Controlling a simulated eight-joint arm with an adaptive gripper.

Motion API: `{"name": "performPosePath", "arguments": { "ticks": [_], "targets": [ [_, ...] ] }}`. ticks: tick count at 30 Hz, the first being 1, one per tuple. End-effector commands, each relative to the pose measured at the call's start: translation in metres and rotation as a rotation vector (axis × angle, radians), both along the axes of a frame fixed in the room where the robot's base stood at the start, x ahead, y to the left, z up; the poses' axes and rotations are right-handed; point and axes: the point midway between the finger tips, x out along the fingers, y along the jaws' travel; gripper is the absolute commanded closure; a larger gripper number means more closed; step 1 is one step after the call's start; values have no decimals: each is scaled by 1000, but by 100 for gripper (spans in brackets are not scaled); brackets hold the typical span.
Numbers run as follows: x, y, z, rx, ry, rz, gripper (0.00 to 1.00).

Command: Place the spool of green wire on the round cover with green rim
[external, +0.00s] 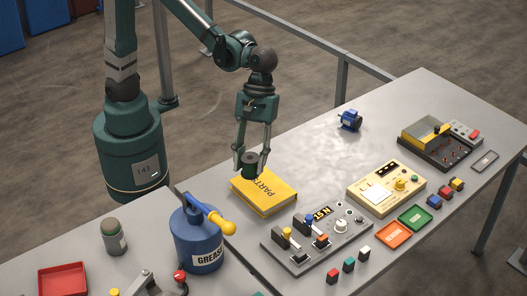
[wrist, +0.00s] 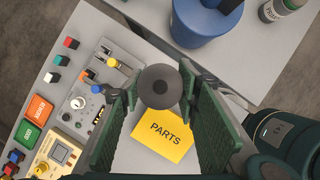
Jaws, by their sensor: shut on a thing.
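My gripper (external: 251,152) is shut on a small dark spool (external: 249,165), held above the edge of a yellow PARTS box. In the wrist view the spool (wrist: 160,85) shows as a dark grey disc with a darker centre, between the green fingers. Its wire is mostly hidden there; in the external view it looks dark green. I cannot make out a round cover with a green rim for certain. A grey canister (external: 114,237) with a dull greenish round top stands at the far left; it shows partly in the wrist view (wrist: 274,9).
The yellow PARTS box (external: 270,192) lies below my gripper. A blue grease can (external: 196,240) with a yellow handle stands left of it. A control panel (external: 318,237), yellow meter (external: 386,188) and small trays stand right.

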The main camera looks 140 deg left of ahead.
Motion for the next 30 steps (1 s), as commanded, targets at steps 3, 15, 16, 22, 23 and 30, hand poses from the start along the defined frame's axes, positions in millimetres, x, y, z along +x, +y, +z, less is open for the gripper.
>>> {"name": "performPosePath", "arguments": {
  "ticks": [3, 15, 16, 22, 23, 30],
  "targets": [
    [0, 0, 19, 0, 0, 0, 83],
    [-2, -25, 45, 0, 0, -29, 83],
    [-2, -29, 45, 0, 0, -34, 83],
    [-6, -61, 45, 0, 1, -72, 83],
    [-7, -67, 45, 0, 1, -79, 83],
    [-19, -123, 46, 0, 1, -147, 83]
  ]
}}
